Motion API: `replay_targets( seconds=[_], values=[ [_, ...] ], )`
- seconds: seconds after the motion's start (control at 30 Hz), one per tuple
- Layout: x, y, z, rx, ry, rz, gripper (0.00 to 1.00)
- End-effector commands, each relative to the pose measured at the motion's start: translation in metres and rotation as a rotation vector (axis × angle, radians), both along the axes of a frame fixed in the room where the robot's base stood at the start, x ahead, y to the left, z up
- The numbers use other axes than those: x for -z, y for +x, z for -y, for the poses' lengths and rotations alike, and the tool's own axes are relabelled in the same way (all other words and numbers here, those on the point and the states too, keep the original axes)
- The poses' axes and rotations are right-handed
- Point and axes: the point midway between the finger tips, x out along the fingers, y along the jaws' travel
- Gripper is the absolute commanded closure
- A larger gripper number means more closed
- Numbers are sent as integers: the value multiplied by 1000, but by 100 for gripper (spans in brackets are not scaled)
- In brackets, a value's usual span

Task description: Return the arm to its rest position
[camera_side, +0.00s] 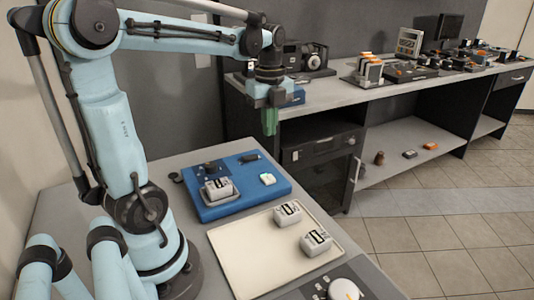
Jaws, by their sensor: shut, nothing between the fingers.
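My gripper (270,121) hangs at the end of my outstretched arm, pointing down, with its green fingers shut and nothing between them. It is in the air above and beyond the far right corner of the blue mat (276,183), well clear of the things on the table. In the picture it overlaps the front of the grey bench behind. No part of the gripper touches anything that I can see.
The blue mat holds a grey block in a small tray (218,190), a white piece (268,179) and small dark parts. Two grey blocks (288,213) (316,242) sit on a cream tray (240,262). A dark device with a white round top (344,289) is at the front. The bench (400,86) behind carries equipment.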

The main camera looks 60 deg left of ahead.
Motion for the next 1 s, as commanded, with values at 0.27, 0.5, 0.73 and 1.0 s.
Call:
replay_targets(
  seconds=[0.27, 0.5, 0.73, 1.0],
  values=[
    [0, 0, 0, 0, 0, 0, 100],
    [1, 0, 15, -121, 19, 49, 100],
    [6, -3, 56, -508, 12, 211, 100],
    [18, -11, 103, -992, -139, 400, 100]
  ],
)
